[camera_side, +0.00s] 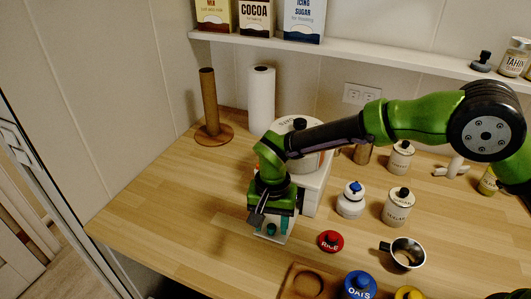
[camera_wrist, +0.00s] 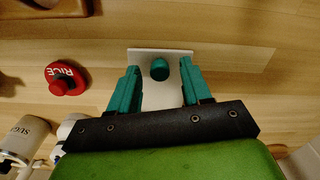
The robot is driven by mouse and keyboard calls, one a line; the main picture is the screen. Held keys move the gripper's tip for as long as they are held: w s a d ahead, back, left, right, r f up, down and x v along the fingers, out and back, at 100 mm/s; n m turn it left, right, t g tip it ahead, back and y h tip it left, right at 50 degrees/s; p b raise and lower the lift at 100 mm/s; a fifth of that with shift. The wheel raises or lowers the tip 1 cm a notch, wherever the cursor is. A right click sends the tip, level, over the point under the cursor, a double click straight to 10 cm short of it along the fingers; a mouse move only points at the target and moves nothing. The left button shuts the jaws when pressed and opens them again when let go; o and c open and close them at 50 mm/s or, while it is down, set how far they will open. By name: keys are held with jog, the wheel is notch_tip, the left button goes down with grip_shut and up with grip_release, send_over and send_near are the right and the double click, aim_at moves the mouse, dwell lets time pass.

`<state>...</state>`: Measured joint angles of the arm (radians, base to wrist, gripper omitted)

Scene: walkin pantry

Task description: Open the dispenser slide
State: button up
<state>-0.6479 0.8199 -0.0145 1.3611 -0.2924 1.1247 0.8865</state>
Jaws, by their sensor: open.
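The dispenser (camera_side: 316,180) is a white box with a round white hopper and black knob on top, in the middle of the side view, partly hidden by my arm. Its slide (camera_side: 284,238) is a white plate sticking out at the front, with a small dark teal knob (camera_side: 271,229). In the wrist view the slide (camera_wrist: 143,56) lies beneath my fingers and the knob (camera_wrist: 159,69) shows between them. My gripper (camera_wrist: 158,64) points down, open, with one teal finger on each side of the knob and visible gaps to both. In the side view my gripper (camera_side: 270,222) hides part of the slide.
A red RICE lid (camera_side: 330,241), a metal cup (camera_side: 406,253), a sugar jar (camera_side: 397,207) and a white jar with blue knob (camera_side: 351,200) stand to the right. A wooden tray (camera_side: 290,290) is in front.

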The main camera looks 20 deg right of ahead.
grip_shut()
dwell(0.3)
jog(key=s+a, duration=1)
jog(key=shift+s+a, duration=0.2)
grip_release()
jog(key=shift+d, duration=0.1)
jog(key=shift+r, duration=0.1)
notch_tip(320, 180, up, 17)
